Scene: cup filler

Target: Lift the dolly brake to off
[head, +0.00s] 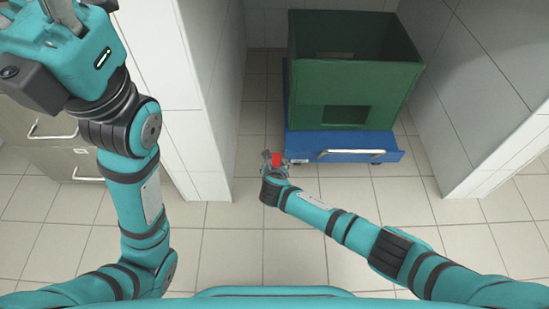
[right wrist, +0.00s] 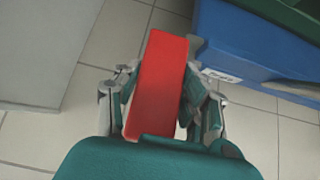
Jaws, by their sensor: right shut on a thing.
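The dolly (head: 400,150) is a low blue platform with a light bar handle (head: 350,152) on its front. The red brake lever (head: 277,159) is at the dolly's front left corner. In the right wrist view the red brake lever (right wrist: 160,75) lies between the fingers of my right gripper (right wrist: 162,112), which is shut on it. In the head view my right gripper (head: 273,161) reaches it from below. My left gripper (head: 65,15) is raised at the upper left, partly cut off by the picture edge; its fingers do not show clearly.
A green crate (head: 350,85) stands on the dolly, inside a bay between a left wall (head: 185,100) and a right partition (head: 490,80). Grey drawers (head: 50,150) stand at the left. The tiled floor in front of the dolly is clear apart from my right arm.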

